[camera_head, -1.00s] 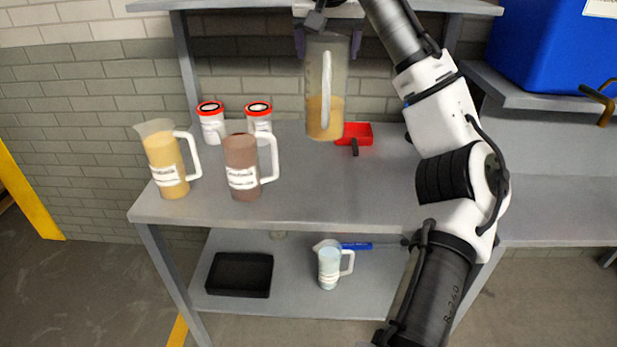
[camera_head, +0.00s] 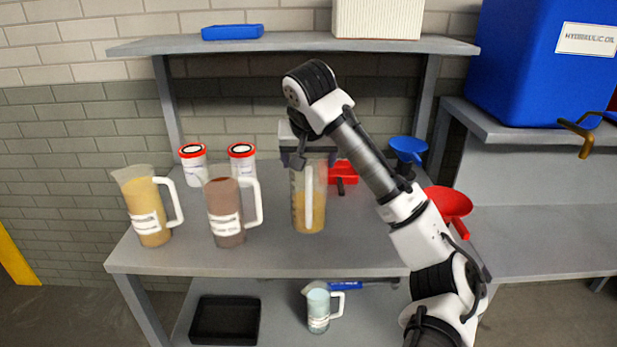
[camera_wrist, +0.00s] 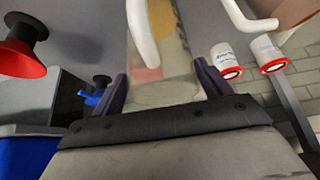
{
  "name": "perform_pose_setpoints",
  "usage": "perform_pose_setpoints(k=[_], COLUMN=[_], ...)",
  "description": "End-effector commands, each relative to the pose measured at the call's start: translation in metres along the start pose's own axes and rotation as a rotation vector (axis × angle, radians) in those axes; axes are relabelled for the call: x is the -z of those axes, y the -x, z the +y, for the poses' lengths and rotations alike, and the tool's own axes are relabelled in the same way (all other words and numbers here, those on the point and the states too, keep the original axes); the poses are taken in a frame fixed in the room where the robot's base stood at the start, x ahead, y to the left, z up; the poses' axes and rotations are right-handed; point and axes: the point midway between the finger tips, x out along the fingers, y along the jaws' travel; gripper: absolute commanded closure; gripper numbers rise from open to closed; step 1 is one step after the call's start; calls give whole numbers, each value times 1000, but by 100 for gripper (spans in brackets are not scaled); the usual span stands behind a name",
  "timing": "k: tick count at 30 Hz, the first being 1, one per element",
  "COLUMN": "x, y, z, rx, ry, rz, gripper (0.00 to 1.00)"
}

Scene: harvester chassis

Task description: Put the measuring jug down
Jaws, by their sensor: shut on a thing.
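The measuring jug (camera_head: 309,207) is clear, part filled with amber liquid, and upright, with its white handle towards the head camera. My gripper (camera_head: 308,160) is shut on its upper part from above and behind. The jug is over or on the middle of the grey bench top (camera_head: 270,262); I cannot tell if its base touches. In the wrist view the clear jug (camera_wrist: 165,85) sits between my two purple fingers (camera_wrist: 162,90), with its white handle beyond.
A brown-filled jug (camera_head: 225,215) stands close to the left, and an amber-filled jug (camera_head: 147,210) farther left. Two white red-lidded tubs (camera_head: 242,163) stand behind. A red scoop (camera_head: 343,172), red funnel (camera_head: 450,203) and blue funnel (camera_head: 408,150) are to the right. The bench front is clear.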

Motion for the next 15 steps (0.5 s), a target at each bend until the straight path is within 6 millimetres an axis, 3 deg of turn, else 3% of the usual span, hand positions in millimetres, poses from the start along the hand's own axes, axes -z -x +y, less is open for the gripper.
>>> perform_pose_setpoints(k=[15], x=[-24], y=[-42], z=[0], rx=[1], ry=[0], rz=[3], gripper=[85])
